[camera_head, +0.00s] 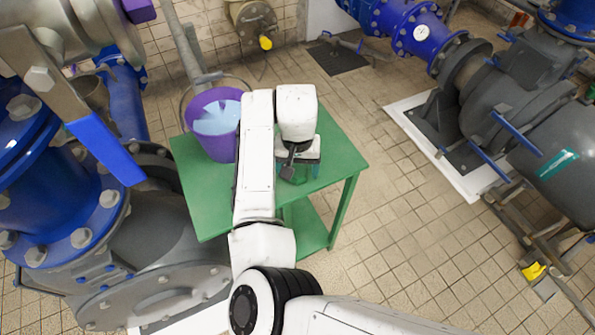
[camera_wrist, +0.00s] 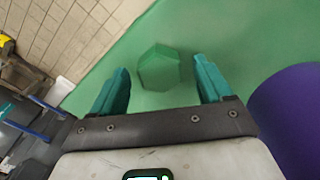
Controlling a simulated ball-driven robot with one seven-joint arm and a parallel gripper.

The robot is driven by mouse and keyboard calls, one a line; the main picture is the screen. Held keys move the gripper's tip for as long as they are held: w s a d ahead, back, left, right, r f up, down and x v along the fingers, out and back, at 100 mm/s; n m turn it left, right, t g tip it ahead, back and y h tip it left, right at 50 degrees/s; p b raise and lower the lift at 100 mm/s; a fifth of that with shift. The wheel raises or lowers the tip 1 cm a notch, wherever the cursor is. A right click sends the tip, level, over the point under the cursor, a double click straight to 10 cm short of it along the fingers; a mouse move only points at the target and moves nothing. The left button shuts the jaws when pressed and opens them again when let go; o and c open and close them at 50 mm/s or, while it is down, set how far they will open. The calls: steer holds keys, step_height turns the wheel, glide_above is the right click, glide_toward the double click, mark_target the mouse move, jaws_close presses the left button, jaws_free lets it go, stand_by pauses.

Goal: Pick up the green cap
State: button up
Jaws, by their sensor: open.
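The green cap (camera_wrist: 159,68) shows in the wrist view as a small faceted green piece standing on the green table. It lies between and just beyond the two teal fingers of my gripper (camera_wrist: 162,90), which are apart and empty. In the head view my gripper (camera_head: 300,170) hangs over the right part of the green table (camera_head: 205,195). The cap cannot be told apart there, as my arm and gripper cover that area and the colours match.
A purple bucket (camera_head: 222,150) with light blue contents stands on the table left of my arm; it also shows at right in the wrist view (camera_wrist: 290,115). Large blue and grey pipework (camera_head: 60,180) stands at left, a grey pump (camera_head: 520,95) at right. Tiled floor (camera_head: 385,230) right of the table is clear.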

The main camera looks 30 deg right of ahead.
steer(key=shift+c, duration=0.3)
steer(key=c, duration=1.1)
steer(key=shift+r, duration=0.15)
steer(key=shift+r, duration=0.55)
steer(key=s+r+p, duration=0.2)
steer(key=s+r, duration=0.2)
steer(key=r, duration=0.2)
steer(key=s+r+p, duration=0.2)
steer(key=s+r, duration=0.3)
steer(key=s+d+r+p, duration=0.1)
steer(key=s+r+p, duration=0.2)
steer(key=s+r, duration=0.2)
steer(key=shift+r, duration=0.85)
